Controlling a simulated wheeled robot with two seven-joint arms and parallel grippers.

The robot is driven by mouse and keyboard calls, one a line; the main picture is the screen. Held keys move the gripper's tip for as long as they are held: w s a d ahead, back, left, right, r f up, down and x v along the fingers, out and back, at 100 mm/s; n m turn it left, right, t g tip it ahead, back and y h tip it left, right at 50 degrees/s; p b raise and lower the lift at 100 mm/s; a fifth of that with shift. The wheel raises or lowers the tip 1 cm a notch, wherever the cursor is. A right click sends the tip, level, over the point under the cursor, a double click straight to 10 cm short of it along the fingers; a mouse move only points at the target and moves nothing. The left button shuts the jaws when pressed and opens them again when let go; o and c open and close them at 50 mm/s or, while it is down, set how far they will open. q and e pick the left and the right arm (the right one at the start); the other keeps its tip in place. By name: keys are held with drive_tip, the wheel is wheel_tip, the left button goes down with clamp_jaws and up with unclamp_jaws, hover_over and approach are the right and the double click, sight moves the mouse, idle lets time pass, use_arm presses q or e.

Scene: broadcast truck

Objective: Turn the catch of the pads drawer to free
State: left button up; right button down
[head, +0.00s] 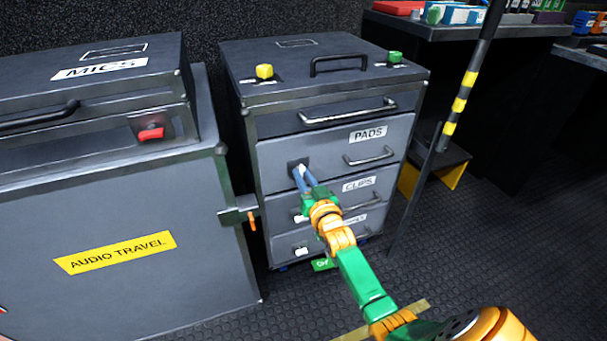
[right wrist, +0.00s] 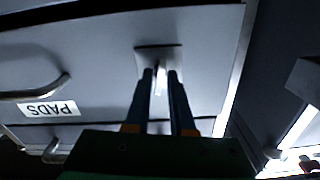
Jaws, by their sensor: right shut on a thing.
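The pads drawer (head: 330,148) is the grey drawer labelled PADS in the cabinet; it looks closed. Its catch (head: 299,170) is a small white tab on a dark plate at the drawer's left side. My right gripper (head: 303,182) reaches it from below and is shut on the catch. In the right wrist view the two dark fingers stand on both sides of the white catch (right wrist: 160,80), in front of its plate. The PADS label (right wrist: 50,109) shows upside down there. The fingers partly hide the catch in the head view. My left gripper is not in view.
Below are the CLIPS drawer (head: 345,190) and further drawers with white catches. The cabinet top has a yellow knob (head: 264,71), a green knob (head: 395,57) and a black handle. The AUDIO TRAVEL case (head: 120,240) stands close on the left. A striped pole (head: 462,95) stands right.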

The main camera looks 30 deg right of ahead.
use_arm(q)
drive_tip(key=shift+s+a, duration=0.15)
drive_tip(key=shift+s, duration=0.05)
use_arm(e)
drive_tip(key=shift+n, duration=0.4)
idle(0.3)
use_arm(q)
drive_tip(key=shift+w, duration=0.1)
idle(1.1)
use_arm(e)
drive_tip(key=c, duration=1)
unclamp_jaws()
drive_tip(key=shift+o, duration=0.2)
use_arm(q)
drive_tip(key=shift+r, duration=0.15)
use_arm(e)
drive_tip(key=shift+s, duration=0.1)
use_arm(q)
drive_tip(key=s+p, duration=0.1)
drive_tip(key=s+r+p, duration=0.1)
drive_tip(key=p, duration=0.1)
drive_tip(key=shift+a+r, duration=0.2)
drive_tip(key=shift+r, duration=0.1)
use_arm(e)
drive_tip(key=v, duration=0.7)
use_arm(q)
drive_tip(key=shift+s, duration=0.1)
